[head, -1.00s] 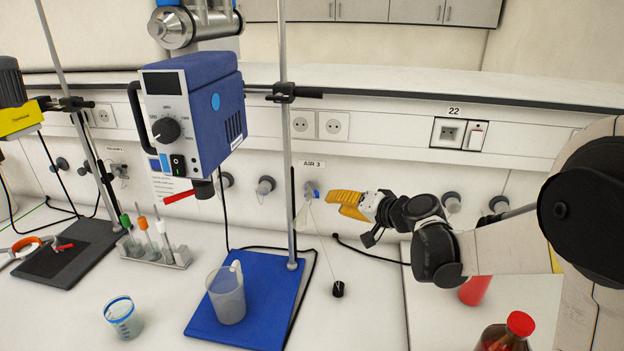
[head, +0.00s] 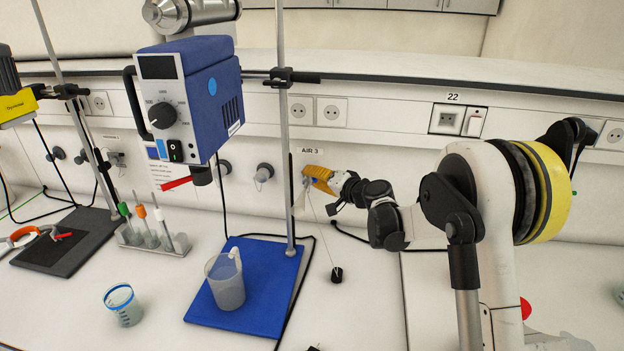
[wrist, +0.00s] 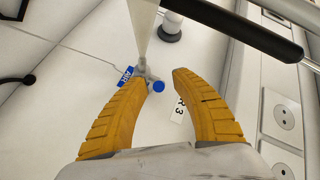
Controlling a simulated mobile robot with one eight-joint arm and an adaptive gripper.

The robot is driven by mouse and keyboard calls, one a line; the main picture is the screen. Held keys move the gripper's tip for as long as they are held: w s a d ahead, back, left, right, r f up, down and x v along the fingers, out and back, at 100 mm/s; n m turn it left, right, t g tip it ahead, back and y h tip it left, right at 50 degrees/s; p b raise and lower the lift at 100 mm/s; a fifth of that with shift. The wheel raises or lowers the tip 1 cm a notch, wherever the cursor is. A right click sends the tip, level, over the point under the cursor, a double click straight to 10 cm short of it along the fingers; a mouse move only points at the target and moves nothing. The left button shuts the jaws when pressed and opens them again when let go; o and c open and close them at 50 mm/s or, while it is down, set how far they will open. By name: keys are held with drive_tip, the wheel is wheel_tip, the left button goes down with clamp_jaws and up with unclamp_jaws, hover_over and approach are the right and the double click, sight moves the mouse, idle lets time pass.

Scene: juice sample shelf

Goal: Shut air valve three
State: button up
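The air valve three (head: 305,182) sits on the back wall below the AIR 3 label (head: 311,151) and is mostly hidden by my gripper in the head view. In the wrist view the valve (wrist: 147,73) is a small grey fitting with a round blue end (wrist: 158,87) and a blue AIR tag (wrist: 125,76). My gripper (head: 308,178) has yellow ribbed fingers. In the wrist view my gripper (wrist: 161,79) is open, with the blue end between its fingertips. I cannot tell whether a finger touches the valve. The label (wrist: 178,110) is partly hidden by the right finger.
A pale tapered piece (head: 299,204) hangs at the valve. A stand pole (head: 285,130) rises just left, on a blue base (head: 262,305) with a beaker (head: 226,282). A blue stirrer motor (head: 190,100) hangs left. A black weight (head: 336,275) stands on the bench below.

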drive_tip(key=shift+w+a, duration=0.2)
drive_tip(key=shift+w, duration=0.1)
